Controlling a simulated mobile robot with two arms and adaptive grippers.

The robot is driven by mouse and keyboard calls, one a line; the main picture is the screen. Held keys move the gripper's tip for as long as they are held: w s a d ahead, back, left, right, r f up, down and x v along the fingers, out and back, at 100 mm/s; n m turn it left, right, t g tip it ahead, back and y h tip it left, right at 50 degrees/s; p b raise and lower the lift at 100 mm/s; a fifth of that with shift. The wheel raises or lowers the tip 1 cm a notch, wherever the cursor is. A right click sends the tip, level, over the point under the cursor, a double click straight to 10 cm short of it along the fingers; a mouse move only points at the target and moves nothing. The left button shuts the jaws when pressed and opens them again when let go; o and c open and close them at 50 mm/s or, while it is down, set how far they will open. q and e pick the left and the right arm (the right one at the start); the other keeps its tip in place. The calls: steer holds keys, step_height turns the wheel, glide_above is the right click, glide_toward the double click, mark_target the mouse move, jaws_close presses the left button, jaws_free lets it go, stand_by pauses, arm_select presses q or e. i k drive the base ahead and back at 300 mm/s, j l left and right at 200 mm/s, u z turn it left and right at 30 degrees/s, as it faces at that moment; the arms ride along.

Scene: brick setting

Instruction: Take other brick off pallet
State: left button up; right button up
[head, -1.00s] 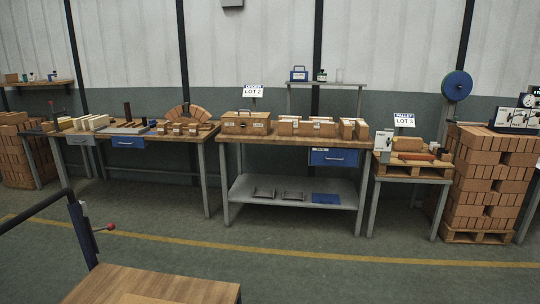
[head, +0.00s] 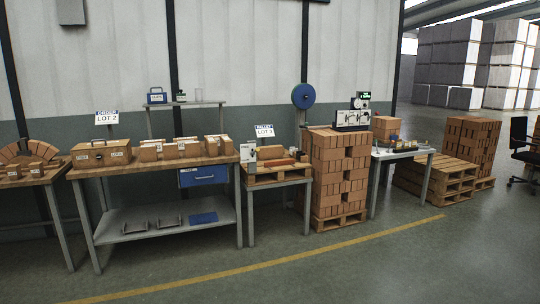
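A small wooden pallet (head: 262,180) lies on a narrow table right of the middle of the head view, under a pallet lot sign (head: 264,131). A tan brick (head: 270,152) sits toward its back, and a long orange-red piece (head: 279,162) lies in front of it. A white card or box (head: 248,157) stands at its left end. The pieces are small at this distance, and I cannot tell exactly which bricks rest on the pallet. Neither of my grippers is in view.
A tall brick stack (head: 338,180) stands right of the pallet table. A white-topped table (head: 400,153) and floor pallets (head: 440,180) are farther right. The floor in front (head: 330,275) is clear.

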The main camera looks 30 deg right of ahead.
mark_target(276, 151)
steer(key=i+l+z, duration=0.3)
steer(key=l, duration=0.25)
steer(key=i+l+z, duration=0.35)
steer(key=i, duration=0.2)
steer(key=i+l+z, duration=0.3)
steer(key=i, duration=0.2)
steer(key=i+l+z, duration=0.35)
steer(key=i, duration=0.2)
steer(key=i+z, duration=0.3)
steer(key=i, duration=0.2)
steer(key=i+u, duration=0.25)
steer(key=i, duration=0.25)
steer(key=i+l+u, duration=0.2)
steer(key=i, duration=0.3)
steer(key=i+l+u, duration=0.25)
steer(key=i, duration=0.2)
steer(key=i+l+u, duration=0.25)
steer(key=i+l, duration=0.1)
steer(key=i, duration=0.1)
